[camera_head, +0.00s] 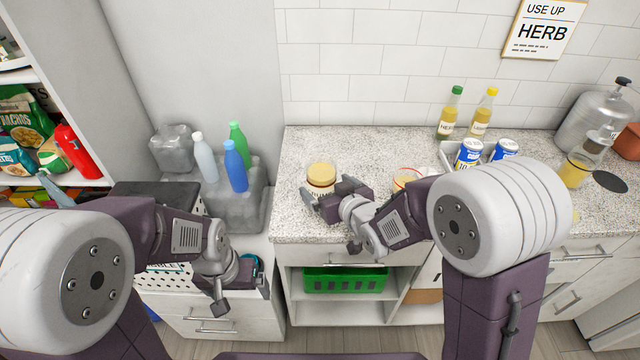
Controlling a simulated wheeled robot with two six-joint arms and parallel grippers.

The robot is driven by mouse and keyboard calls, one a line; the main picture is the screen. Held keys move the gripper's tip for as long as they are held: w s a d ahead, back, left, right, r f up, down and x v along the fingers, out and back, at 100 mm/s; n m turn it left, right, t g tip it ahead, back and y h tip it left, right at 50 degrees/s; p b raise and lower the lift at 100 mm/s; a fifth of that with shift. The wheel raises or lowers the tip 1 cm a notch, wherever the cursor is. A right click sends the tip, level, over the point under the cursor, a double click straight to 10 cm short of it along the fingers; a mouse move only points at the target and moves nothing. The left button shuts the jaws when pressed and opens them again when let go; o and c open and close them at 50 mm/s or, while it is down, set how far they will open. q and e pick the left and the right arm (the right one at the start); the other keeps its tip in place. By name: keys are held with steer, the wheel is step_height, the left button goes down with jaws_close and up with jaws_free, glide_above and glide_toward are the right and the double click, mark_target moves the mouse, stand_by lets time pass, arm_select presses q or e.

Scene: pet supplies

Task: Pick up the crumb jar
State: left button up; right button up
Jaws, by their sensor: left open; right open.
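A small jar with a tan lid (321,172), which looks like the crumb jar, stands upright on the speckled countertop near its left end. My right gripper (330,192) is open at the near side of this jar, its fingers spread toward the left and right of it. The gripper hides the jar's lower part, and I cannot tell whether the fingers touch it. My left gripper (243,295) is open, low at the left, in front of the white drawer unit and away from the jar.
Another jar (405,180) is partly hidden behind my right arm. Blue-and-white cans (468,152), oil bottles (449,115) and a metal canister (592,115) stand farther right. Coloured bottles (236,167) stand left of the counter. A green basket (345,281) sits on the shelf below.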

mark_target(317, 162)
steer(key=shift+w, duration=0.35)
steer(key=x, duration=0.4)
steer(key=shift+w+a+p, duration=0.1)
steer(key=shift+w+p, duration=0.2)
steer(key=shift+s, duration=0.1)
steer(key=c, duration=1.6)
steer(key=shift+r, duration=0.1)
step_height(317, 162, up, 4)
steer(key=shift+r+p, duration=0.25)
steer(key=shift+p, duration=0.05)
steer(key=shift+w+d+r+p, duration=0.1)
steer(key=shift+d+r+p, duration=0.45)
steer(key=shift+d+r, duration=1)
steer(key=shift+w+d+r+p, duration=0.1)
steer(key=shift+d+r+p, duration=0.5)
steer(key=shift+d, duration=1.8)
steer(key=shift+w+d+r+p, duration=0.1)
steer(key=shift+d+r+p, duration=0.45)
steer(key=shift+d+r, duration=1)
